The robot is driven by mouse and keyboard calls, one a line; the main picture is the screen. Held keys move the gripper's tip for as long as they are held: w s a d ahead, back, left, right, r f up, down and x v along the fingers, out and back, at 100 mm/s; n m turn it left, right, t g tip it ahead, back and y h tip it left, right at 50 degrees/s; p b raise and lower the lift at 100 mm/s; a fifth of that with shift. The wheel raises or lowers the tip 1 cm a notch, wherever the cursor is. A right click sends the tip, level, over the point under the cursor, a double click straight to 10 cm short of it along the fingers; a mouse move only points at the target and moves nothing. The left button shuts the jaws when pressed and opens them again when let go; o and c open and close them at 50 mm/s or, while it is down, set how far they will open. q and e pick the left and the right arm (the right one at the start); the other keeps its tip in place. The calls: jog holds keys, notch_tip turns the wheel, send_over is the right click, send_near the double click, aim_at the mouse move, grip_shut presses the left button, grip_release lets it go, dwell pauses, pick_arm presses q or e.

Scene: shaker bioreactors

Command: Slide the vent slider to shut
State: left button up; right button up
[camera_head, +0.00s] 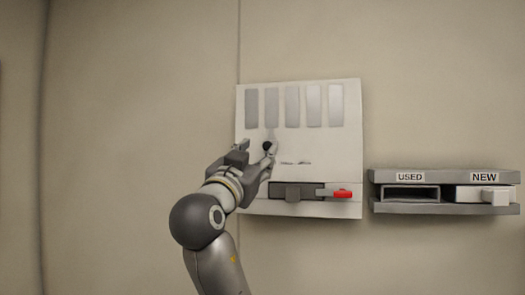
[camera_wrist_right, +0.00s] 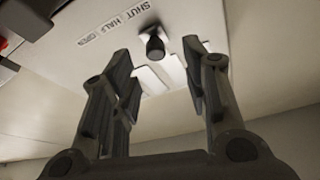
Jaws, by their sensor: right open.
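The white vent panel (camera_head: 320,148) hangs on the wall, with several grey upright slats (camera_head: 292,106) along its top. The slider's dark knob (camera_head: 267,146) sticks out below the slats. In the right wrist view the knob (camera_wrist_right: 154,46) shows between and beyond my open fingertips, beside the printed words SHUT, HALF, OPEN (camera_wrist_right: 118,23). I cannot tell exactly which word it lines up with. My right gripper (camera_head: 256,151) is open at the knob, with one finger on each side; it also shows in the right wrist view (camera_wrist_right: 157,52). Contact is unclear. My left gripper is out of view.
Below on the panel is a dark recess (camera_head: 292,192) with a red-ended handle (camera_head: 342,193). To the right, a grey wall holder (camera_head: 444,177) has an empty slot labelled USED and a white block (camera_head: 484,194) under NEW. The wall left of the panel is bare.

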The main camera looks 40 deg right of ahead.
jog(key=v, duration=0.6)
jog(key=shift+a, duration=0.4)
